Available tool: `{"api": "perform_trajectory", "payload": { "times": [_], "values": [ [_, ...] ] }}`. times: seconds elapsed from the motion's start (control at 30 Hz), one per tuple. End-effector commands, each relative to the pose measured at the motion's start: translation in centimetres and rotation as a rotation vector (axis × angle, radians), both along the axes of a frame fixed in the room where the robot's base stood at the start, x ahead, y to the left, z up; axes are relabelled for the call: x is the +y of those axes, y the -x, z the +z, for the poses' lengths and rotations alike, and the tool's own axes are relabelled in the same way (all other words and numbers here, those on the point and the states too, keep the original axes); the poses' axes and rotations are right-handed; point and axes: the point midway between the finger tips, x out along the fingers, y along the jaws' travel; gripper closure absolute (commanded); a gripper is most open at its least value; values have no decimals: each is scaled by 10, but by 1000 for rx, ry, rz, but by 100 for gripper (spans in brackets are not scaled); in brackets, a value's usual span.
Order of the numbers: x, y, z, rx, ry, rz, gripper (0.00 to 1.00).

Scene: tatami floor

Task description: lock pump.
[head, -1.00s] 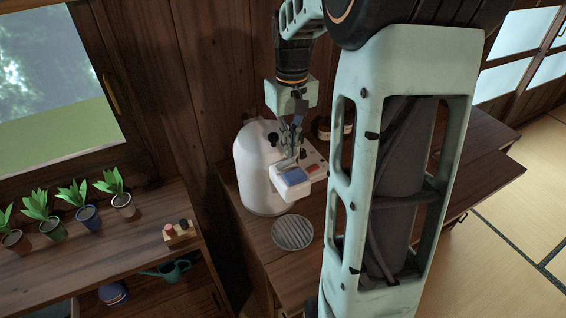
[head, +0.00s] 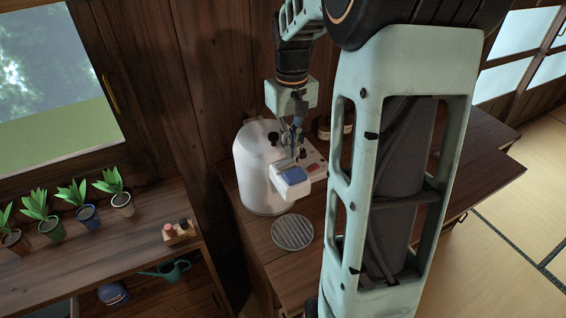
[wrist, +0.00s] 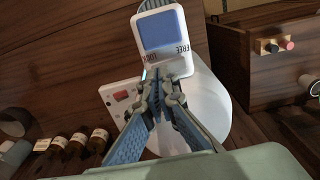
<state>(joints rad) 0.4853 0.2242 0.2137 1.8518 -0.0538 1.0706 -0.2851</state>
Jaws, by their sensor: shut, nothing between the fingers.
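A white pump pot (head: 258,178) stands on the wooden counter. Its spout head has a blue push pad (head: 294,175), and the pad also shows in the wrist view (wrist: 160,33). Dark FREE and LOCK lettering (wrist: 168,53) sits just below the pad in the wrist view. My gripper (head: 290,152) is over the pot's top, just behind the pad. In the wrist view its fingertips (wrist: 159,78) are together and empty, close to the lettering. They cover part of the surface there, so I cannot tell the lock's position or whether they touch it.
A red button (wrist: 121,95) is on the white panel beside the pot head. A round drip grate (head: 292,232) lies in front of the pot. Small brown bottles (wrist: 78,142) stand close by. Potted plants (head: 87,213) line the shelf at left. The wooden wall is close behind.

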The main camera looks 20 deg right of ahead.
Motion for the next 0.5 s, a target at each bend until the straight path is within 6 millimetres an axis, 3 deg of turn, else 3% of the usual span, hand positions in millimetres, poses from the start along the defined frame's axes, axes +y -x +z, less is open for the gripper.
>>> {"api": "perform_trajectory", "payload": {
  "times": [0.5],
  "values": [
    [0, 0, -9, 0, 0, 0, 100]
  ]
}}
